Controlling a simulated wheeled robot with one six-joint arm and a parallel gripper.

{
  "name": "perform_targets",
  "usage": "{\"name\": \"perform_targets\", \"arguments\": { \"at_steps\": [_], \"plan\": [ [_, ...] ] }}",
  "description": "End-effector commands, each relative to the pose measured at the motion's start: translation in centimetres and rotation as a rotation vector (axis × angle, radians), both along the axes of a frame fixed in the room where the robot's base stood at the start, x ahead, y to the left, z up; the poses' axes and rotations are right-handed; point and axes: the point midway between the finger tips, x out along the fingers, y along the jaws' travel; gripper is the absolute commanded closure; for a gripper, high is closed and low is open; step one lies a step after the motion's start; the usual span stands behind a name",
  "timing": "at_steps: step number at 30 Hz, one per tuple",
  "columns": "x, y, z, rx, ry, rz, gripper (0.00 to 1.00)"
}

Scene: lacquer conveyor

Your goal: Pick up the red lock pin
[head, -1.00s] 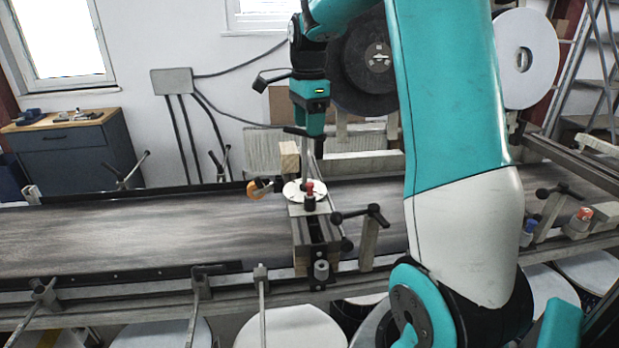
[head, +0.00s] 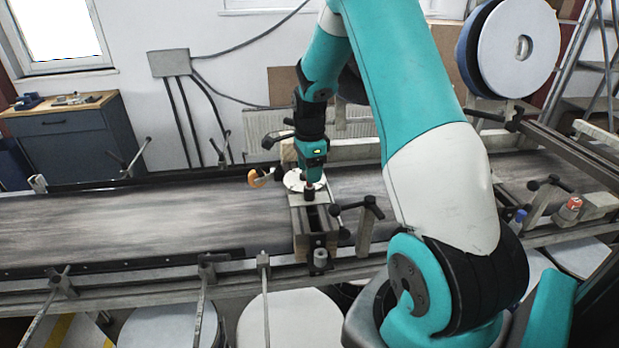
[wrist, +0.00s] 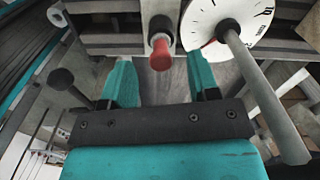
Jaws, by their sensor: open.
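The red lock pin (wrist: 160,50) shows in the wrist view as a red-capped cylinder in a dark collar on the metal fixture (wrist: 110,45). It lies ahead of and between the teal fingers of my gripper (wrist: 160,80). The fingers are apart, with nothing between them but the view of the fixture and belt. In the head view my gripper (head: 311,174) points down just above the fixture (head: 300,230), beside the white dial (head: 293,181). The pin there is mostly hidden by the gripper.
A grey rod (wrist: 262,90) stands close to the right finger, beside the dial (wrist: 225,20). The conveyor belt (head: 130,220) is clear to the left.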

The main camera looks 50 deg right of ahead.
Motion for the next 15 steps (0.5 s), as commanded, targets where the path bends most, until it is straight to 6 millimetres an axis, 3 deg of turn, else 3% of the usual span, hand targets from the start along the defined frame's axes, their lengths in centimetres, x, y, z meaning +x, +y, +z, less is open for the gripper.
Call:
{"name": "perform_targets", "arguments": {
  "at_steps": [6, 13, 15],
  "plan": [
    [0.1, 0.0, -2.3, 0.0, 0.001, 0.0, 0.45],
    [0.1, 0.0, -2.6, 0.0, -0.001, 0.0, 0.45],
    [0.1, 0.0, -2.5, 0.0, -0.001, 0.0, 0.59]
  ]
}}
